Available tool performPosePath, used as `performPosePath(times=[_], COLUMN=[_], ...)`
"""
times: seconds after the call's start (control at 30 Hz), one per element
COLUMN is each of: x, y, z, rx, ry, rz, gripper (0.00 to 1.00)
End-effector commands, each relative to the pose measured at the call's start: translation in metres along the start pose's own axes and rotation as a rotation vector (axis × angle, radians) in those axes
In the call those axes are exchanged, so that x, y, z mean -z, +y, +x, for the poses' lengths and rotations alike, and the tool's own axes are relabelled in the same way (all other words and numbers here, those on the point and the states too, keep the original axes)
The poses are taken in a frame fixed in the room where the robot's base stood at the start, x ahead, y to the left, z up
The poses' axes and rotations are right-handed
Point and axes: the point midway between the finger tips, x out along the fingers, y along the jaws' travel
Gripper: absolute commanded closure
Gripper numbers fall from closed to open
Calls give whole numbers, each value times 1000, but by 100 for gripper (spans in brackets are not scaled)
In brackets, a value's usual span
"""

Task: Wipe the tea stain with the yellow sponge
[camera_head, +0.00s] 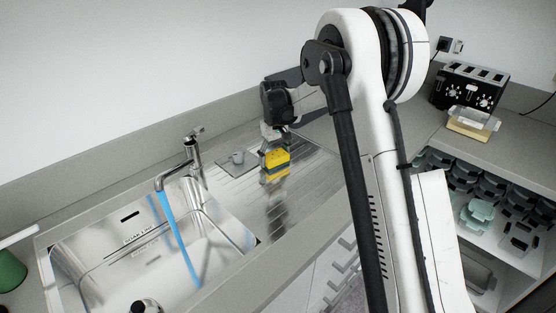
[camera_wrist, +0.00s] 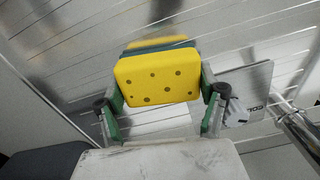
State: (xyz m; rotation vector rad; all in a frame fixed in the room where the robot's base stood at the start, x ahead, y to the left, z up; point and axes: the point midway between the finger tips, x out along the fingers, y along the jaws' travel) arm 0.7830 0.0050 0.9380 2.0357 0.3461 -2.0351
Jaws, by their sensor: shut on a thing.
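My gripper (camera_head: 274,148) is shut on the yellow sponge (camera_head: 277,159) over the ribbed metal drainboard (camera_head: 312,171) right of the sink. In the wrist view the sponge (camera_wrist: 157,78) sits between the two fingers (camera_wrist: 160,98), its dotted yellow face toward the camera. A green layer and a yellow reflection show behind it. The sponge is at or close above the metal; I cannot tell if it touches. I cannot make out a tea stain; a dark blurred streak below the sponge in the head view may be a reflection.
The tap (camera_head: 189,160) runs blue water into the sink (camera_head: 130,250). A toaster (camera_head: 470,88) and a clear-lidded container (camera_head: 473,122) stand at the right.

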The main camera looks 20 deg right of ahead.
Motion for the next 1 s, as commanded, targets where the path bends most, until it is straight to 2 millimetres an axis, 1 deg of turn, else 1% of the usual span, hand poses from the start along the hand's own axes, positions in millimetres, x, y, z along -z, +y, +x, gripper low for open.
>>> performPosePath(times=[0.03, 0.07, 0.6, 0.77, 1.0], x=[-1, -1, -1, -1, -1], y=[0, 0, 0, 0, 1], z=[-18, -25, -72, -79, -80], rx=[0, 0, 0, 0, 0], ry=[0, 0, 0, 0, 0], rz=[0, 1, 0, 0, 0], gripper=[54, 54, 54, 54, 54])
